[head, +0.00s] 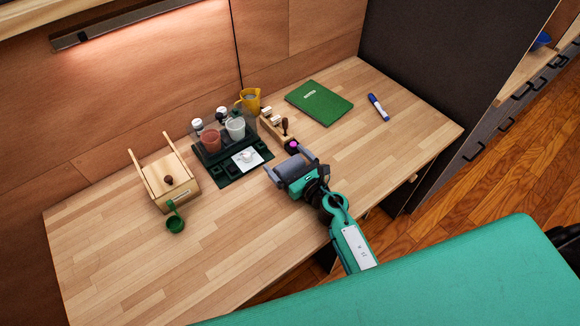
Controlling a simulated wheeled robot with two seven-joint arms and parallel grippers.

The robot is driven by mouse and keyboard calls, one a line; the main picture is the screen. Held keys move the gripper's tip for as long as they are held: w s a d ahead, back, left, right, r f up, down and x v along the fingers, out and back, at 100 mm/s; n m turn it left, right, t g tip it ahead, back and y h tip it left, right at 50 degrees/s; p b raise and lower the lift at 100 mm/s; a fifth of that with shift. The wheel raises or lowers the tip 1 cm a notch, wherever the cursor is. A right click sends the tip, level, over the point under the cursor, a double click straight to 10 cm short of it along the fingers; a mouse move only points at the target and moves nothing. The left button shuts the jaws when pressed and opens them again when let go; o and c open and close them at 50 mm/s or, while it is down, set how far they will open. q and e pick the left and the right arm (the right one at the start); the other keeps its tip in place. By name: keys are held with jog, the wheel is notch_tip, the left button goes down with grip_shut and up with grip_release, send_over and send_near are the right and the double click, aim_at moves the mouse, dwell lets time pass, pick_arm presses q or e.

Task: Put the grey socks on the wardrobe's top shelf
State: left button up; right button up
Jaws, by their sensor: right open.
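The grey socks (291,170), a rolled bundle, are on the wooden desk near its middle. My right gripper (289,166) is open around them, with one finger on each side. I cannot tell whether the fingers touch the socks. My left gripper is not in view. I cannot make out the wardrobe or its top shelf for certain. A tall dark panel (440,60) stands at the desk's right end.
Close to my right gripper are a stamp rack (274,130) and a dark tray (222,172) with cups and jars. A wooden box (172,182), green scoop (175,223), yellow jug (250,99), green notebook (319,102) and blue marker (378,107) also stand or lie there. The desk's front left is clear.

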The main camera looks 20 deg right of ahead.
jog(key=shift+w+a, duration=0.1)
jog(key=shift+w, duration=0.2)
jog(key=shift+c, duration=0.2)
jog(key=c, duration=0.7)
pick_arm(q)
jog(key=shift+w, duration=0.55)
pick_arm(e)
jog(key=shift+c, duration=1.3)
